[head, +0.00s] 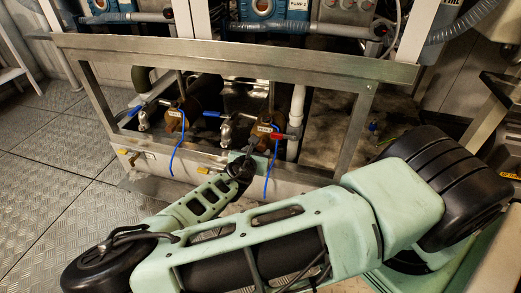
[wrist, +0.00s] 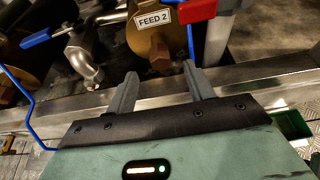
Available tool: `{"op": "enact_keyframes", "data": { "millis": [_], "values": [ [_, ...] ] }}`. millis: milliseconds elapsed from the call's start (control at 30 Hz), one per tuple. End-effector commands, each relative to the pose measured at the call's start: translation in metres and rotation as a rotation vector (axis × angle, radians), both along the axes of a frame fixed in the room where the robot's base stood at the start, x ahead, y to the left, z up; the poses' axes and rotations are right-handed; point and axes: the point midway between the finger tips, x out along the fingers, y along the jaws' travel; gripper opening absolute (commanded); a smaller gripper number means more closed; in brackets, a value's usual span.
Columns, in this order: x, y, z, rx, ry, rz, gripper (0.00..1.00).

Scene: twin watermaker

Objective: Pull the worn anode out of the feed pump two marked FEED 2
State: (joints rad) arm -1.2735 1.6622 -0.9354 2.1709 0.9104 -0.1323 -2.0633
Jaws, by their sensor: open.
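The feed pump two (wrist: 150,40) is a brownish bronze body with a white "FEED 2" label (wrist: 153,19) at the top of the wrist view. A brown plug-like end (wrist: 160,52), perhaps the worn anode, shows low on it. My gripper (wrist: 160,70) is open, its two grey fingers apart with nothing between them. The fingers point at the pump's lower end, which shows in the gap beyond the tips. In the head view my gripper (head: 240,164) is just in front of and below the pump (head: 261,132), whose lower part is partly hidden.
A steel frame bar (head: 230,57) crosses above the pumps. A second labelled pump (head: 178,116) stands left. A red handle (wrist: 197,10) is close right of the label, a blue-handled valve (wrist: 48,37) left. A blue cable (wrist: 28,105) hangs left of my gripper.

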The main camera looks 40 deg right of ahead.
Motion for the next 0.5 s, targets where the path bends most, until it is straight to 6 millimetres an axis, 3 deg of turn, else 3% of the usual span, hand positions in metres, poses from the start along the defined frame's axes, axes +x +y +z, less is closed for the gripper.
{"op": "enact_keyframes", "data": {
  "millis": [200, 500],
  "values": [
    [0.019, -0.027, -0.016, 0.003, 0.0, -0.005, 0.53],
    [0.033, -0.043, -0.023, 0.002, -0.001, -0.002, 0.53]
  ]
}}
